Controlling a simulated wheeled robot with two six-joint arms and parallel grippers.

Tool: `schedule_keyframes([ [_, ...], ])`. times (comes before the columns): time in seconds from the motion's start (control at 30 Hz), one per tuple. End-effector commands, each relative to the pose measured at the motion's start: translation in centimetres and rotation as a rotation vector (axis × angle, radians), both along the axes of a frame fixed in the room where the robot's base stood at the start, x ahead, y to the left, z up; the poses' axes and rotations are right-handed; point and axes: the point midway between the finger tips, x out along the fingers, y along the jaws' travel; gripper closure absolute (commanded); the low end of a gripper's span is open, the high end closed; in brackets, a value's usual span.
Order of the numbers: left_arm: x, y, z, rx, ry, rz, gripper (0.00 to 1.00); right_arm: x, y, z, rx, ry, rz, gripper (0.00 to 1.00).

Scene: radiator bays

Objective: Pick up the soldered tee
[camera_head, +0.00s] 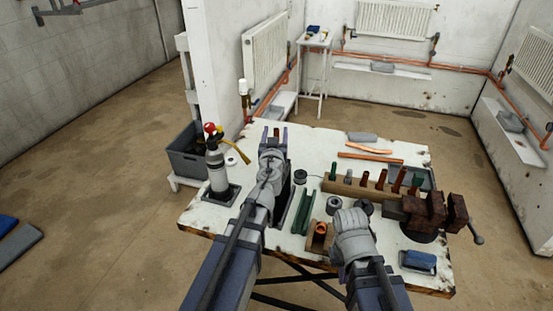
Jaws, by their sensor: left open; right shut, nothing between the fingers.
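A short copper fitting (320,229) shows at the front middle of the white workbench, in a small wooden block; it may be the soldered tee, but its shape is too small to tell. My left gripper (276,133) is open over the back left of the bench, its two fingers pointing away. A small reddish-brown patch shows between the fingers; I cannot tell what it is. My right gripper (352,215) is shut and empty, just right of the copper fitting and in front of the rack. Its fingertips are mostly hidden by my wrist.
A wooden rack (345,188) with upright green and copper pieces crosses the bench's right half. A rusty vise (428,208) stands right, a blue brush-like block (418,262) before it. A torch cylinder (216,168) stands left. Copper pipe (370,158) lies behind. The back left top is mostly clear.

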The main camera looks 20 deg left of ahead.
Motion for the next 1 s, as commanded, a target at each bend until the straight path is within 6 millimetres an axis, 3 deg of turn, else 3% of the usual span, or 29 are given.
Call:
schedule_keyframes([
  [0.03,0.0,0.0,-1.5,0.000,0.000,0.000,0.39,0.0,0.0,-1.5,0.000,0.000,0.000,1.00],
  [0.2,0.1,0.0,-3.3,0.000,0.000,0.000,0.39,0.0,0.0,-3.3,0.000,0.000,0.001,1.00],
  [0.27,1.2,0.2,-2.6,0.000,0.000,0.001,0.39,0.0,0.0,-2.6,0.000,0.000,0.001,1.00],
  [0.57,2.0,0.4,-2.5,0.000,0.000,0.001,0.39,0.0,0.0,-2.5,0.000,0.000,0.000,1.00],
  [0.9,7.0,1.3,-2.5,0.000,0.000,0.000,0.39,0.0,0.0,-2.5,0.000,0.000,0.000,1.00],
  [1.0,7.5,1.5,-2.5,0.000,0.000,0.000,0.39,0.0,0.0,-2.5,0.000,0.000,0.000,1.00],
])
